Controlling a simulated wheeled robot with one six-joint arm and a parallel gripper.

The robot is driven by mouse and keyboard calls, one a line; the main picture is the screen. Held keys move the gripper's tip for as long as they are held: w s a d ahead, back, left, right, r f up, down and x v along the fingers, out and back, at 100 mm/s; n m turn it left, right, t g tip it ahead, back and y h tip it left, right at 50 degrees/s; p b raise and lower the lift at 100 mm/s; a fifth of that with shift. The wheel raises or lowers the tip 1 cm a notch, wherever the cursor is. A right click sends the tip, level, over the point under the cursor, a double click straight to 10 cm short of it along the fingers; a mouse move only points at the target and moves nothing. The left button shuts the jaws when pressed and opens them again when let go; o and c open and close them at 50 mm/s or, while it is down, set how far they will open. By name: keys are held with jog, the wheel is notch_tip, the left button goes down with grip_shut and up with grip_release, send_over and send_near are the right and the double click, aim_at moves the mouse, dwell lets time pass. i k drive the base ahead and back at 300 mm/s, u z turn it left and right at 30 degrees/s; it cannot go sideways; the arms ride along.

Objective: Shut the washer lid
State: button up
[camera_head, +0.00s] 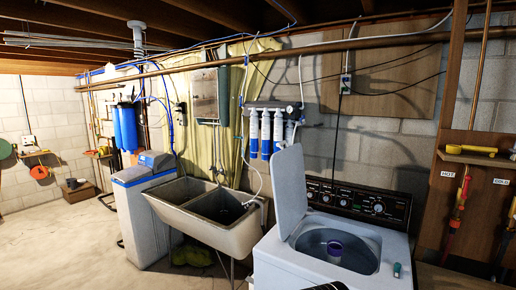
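The white washer (275,262) stands at the lower right, with a dark control panel (357,199) along its back. Its lid (289,191) is open and stands nearly upright, hinged at the left side of the tub opening. The round tub opening (358,262) is uncovered, and a purple-topped agitator (334,247) shows inside. I cannot make out my gripper in this view. A small dark shape shows at the bottom edge in front of the washer, and I cannot tell what it is.
A small teal object (396,270) is on the washer top, right of the opening. A double utility sink (237,236) stands left of the washer, near the lid. A water softener (140,190) is farther left. Bare floor (100,255) lies at the lower left.

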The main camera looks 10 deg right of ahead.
aim_at(287, 166)
jog(key=u, duration=0.65)
jog(key=i, duration=0.8)
jog(key=u, duration=0.6)
jog(key=i, duration=1.1)
jog(key=z, duration=0.75)
jog(key=i, duration=0.85)
jog(key=z, duration=1.2)
jog(key=i, duration=0.2)
jog(key=z, duration=0.05)
